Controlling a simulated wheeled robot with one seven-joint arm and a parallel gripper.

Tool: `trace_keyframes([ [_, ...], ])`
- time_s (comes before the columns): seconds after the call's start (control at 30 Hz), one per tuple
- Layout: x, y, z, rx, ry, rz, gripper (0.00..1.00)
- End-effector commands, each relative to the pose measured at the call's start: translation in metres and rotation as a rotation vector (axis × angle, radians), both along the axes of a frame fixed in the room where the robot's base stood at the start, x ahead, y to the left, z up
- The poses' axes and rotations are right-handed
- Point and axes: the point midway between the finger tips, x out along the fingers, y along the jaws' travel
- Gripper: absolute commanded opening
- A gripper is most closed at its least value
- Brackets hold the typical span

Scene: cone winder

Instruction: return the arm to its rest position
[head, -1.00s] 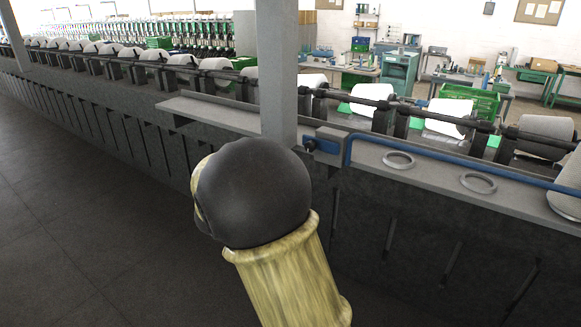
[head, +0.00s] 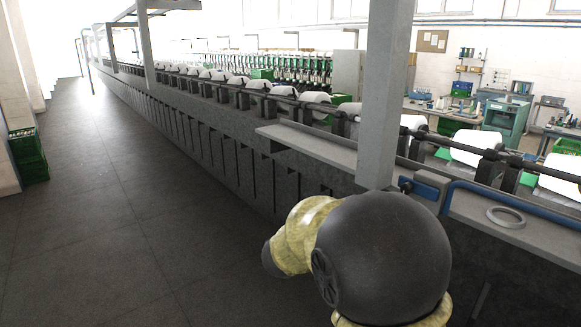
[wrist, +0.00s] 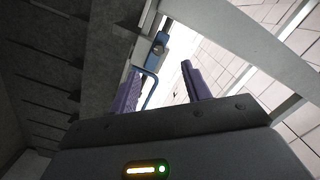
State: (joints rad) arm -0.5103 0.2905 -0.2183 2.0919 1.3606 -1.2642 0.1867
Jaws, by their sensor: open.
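My gripper (wrist: 158,90) shows in the wrist view, its two purple fingers spread apart with nothing between them. Beyond the fingers are a blue bent rail (wrist: 150,90) and pale structure. In the head view my arm, with a black rounded joint and yellowish links, fills the lower right in front of the machine. The gripper itself is not visible in the head view.
The long winding machine (head: 262,160) runs from the right into the far left, with a grey post (head: 384,95) close to my arm. A ledge (head: 310,147) and a blue rail (head: 520,192) edge it. Green crates (head: 28,155) stand at left. The aisle floor (head: 110,220) is clear.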

Motion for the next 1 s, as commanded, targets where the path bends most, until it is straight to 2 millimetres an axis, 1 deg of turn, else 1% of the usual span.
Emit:
trace_keyframes([
  [0.1,0.012,0.002,-0.011,-0.002,0.081,0.142,0.48],
  [0.2,0.021,0.012,-0.027,-0.009,0.185,0.306,0.48],
  [0.27,0.023,0.019,-0.039,-0.016,0.258,0.404,0.48],
  [0.37,0.019,0.031,-0.061,-0.031,0.387,0.563,0.48],
  [0.47,0.005,0.044,-0.085,-0.049,0.53,0.715,0.48],
  [0.57,-0.017,0.054,-0.112,-0.068,0.685,0.857,0.48],
  [0.67,-0.048,0.06,-0.138,-0.089,0.853,0.987,0.48],
  [0.7,-0.063,0.061,-0.149,-0.097,0.925,1.038,0.48],
  [0.77,-0.087,0.061,-0.163,-0.111,1.035,1.109,0.48],
  [0.83,-0.118,0.058,-0.179,-0.123,1.168,1.183,0.48],
  [0.87,-0.131,0.056,-0.185,-0.129,1.225,1.212,0.48],
  [0.9,-0.148,0.052,-0.192,-0.137,1.299,1.247,0.48],
  [1.0,-0.184,0.043,-0.204,-0.149,1.449,1.31,0.48],
])
